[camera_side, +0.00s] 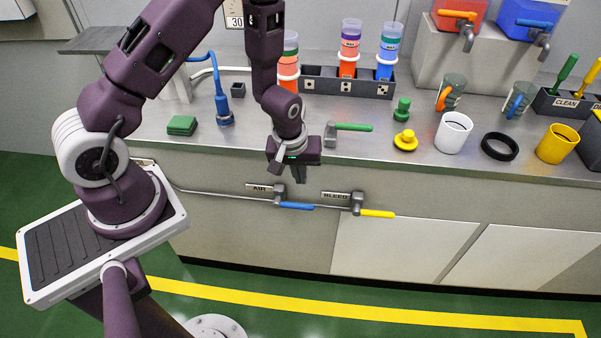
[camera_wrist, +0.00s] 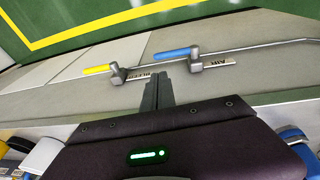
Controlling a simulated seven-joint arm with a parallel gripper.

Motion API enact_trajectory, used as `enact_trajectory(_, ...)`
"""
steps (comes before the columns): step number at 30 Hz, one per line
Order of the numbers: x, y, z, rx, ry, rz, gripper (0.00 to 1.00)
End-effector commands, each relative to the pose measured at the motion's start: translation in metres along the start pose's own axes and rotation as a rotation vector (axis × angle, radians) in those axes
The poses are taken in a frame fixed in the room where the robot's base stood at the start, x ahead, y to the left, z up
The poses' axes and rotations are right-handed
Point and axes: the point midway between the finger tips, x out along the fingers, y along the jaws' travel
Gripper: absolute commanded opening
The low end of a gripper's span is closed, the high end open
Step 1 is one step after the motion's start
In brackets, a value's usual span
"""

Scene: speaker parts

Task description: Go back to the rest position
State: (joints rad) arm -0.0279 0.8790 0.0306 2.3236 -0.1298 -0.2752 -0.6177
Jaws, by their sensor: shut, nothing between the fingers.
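My gripper (camera_side: 299,176) hangs in front of the bench's front edge, fingers pointing down, above the two pipe valves. Its fingers are shut and empty; they also show in the wrist view (camera_wrist: 156,92). The blue-handled AIR valve (camera_side: 295,206) and the yellow-handled BLEED valve (camera_side: 376,213) sit on a pipe along the bench front, both handles lying along the pipe to the right in the side view. In the wrist view the blue handle (camera_wrist: 172,54) and the yellow handle (camera_wrist: 97,69) lie beyond the fingertips. The gripper appears apart from both.
The floor in front is clear.

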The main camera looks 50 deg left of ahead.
Motion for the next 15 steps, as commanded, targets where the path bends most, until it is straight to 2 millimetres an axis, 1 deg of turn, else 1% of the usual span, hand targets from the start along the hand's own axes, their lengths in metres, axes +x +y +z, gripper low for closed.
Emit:
enact_trajectory(2, -0.023, 0.008, -0.006, 0.025, 0.009, 0.021, 0.0)
enact_trajectory(4, -0.062, 0.019, -0.013, 0.082, 0.021, 0.053, 0.0)
enact_trajectory(5, -0.084, 0.023, -0.015, 0.116, 0.028, 0.07, 0.0)
enact_trajectory(6, -0.116, 0.027, -0.016, 0.166, 0.039, 0.091, 0.0)
enact_trajectory(8, -0.162, 0.026, -0.013, 0.245, 0.055, 0.119, 0.0)
enact_trajectory(9, -0.191, 0.024, -0.008, 0.299, 0.069, 0.136, 0.0)
enact_trajectory(11, -0.232, 0.015, 0.002, 0.379, 0.093, 0.156, 0.0)
enact_trajectory(12, -0.257, 0.006, 0.011, 0.434, 0.111, 0.167, 0.0)
enact_trajectory(14, -0.29, -0.01, 0.027, 0.514, 0.14, 0.178, 0.0)
enact_trajectory(15, -0.308, -0.021, 0.038, 0.564, 0.159, 0.183, 0.0)
